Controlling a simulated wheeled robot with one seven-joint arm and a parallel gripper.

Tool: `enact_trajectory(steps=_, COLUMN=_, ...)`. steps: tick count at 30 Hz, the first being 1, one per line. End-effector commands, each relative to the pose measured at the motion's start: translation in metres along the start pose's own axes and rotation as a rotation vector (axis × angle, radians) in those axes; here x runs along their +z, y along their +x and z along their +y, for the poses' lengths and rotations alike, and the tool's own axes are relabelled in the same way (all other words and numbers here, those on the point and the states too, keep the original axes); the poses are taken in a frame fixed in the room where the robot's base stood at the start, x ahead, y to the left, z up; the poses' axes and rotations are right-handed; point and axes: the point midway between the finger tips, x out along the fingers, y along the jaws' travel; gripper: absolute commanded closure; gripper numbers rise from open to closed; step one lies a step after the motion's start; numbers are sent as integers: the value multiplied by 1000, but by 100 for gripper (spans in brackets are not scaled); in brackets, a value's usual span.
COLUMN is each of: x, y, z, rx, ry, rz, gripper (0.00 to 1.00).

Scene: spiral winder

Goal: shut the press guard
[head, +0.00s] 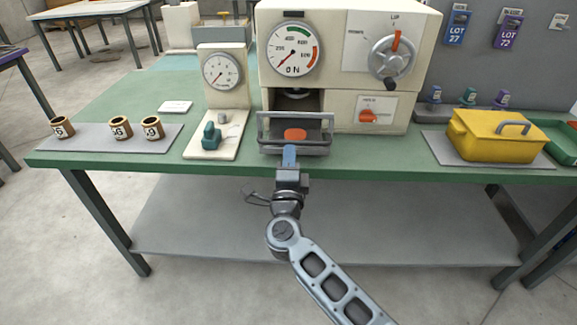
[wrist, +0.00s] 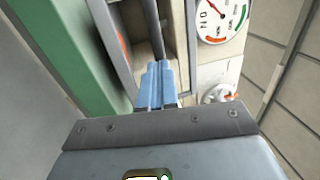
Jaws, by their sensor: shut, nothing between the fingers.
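The press guard (head: 325,133) is a grey frame with a horizontal bar, low on the front of the cream press (head: 350,20). Above it the dark press opening (head: 294,98) shows uncovered. An orange round part (head: 295,134) shows within the frame. My gripper (head: 289,152) has its blue fingers closed together at the guard's lower front, near its middle. In the wrist view the closed fingertips (wrist: 156,88) are at the end of a dark bar (wrist: 154,30); I cannot tell whether they touch it. The fingers hide part of the guard.
The green bench (head: 230,165) carries a small gauge stand (head: 222,75) on the left. Several numbered cups (head: 120,128) stand on a grey mat at far left. A yellow box (head: 495,135) sits at right. The press has a crank wheel (head: 393,58) and a red knob (head: 368,117).

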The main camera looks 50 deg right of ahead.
Motion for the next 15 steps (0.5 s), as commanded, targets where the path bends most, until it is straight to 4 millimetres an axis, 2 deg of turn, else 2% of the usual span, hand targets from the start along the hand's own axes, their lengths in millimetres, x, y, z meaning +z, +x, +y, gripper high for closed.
enact_trajectory(steps=15, x=0, y=10, z=1, rx=-1, ry=0, rz=0, gripper=100)
